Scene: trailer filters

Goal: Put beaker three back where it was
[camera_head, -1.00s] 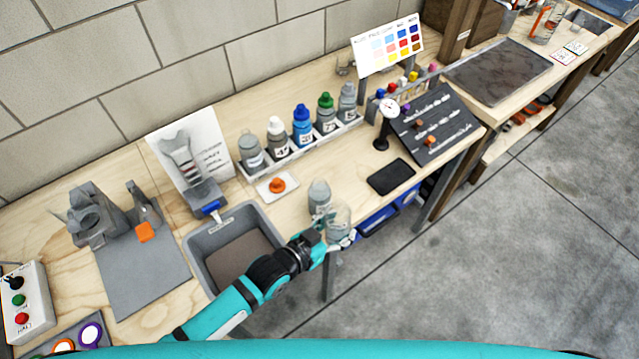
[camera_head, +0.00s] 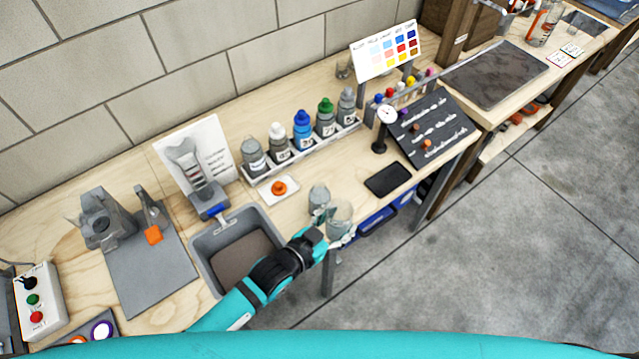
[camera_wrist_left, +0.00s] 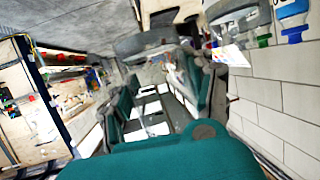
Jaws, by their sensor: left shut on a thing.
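A clear glass beaker (camera_head: 340,218) is in my left gripper (camera_head: 330,232) at the front edge of the wooden bench, in the head view. The gripper is shut on it, and the fingers are partly hidden by the wrist and glass. The beaker looks upright; I cannot tell whether its base touches the bench. A second grey, clear vessel (camera_head: 318,196) stands just behind and left of it, on the bench. No number is readable on either. My right gripper is not in view.
A rack (camera_head: 300,158) of several capped bottles stands behind. Bare wood lies between vessels and pad.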

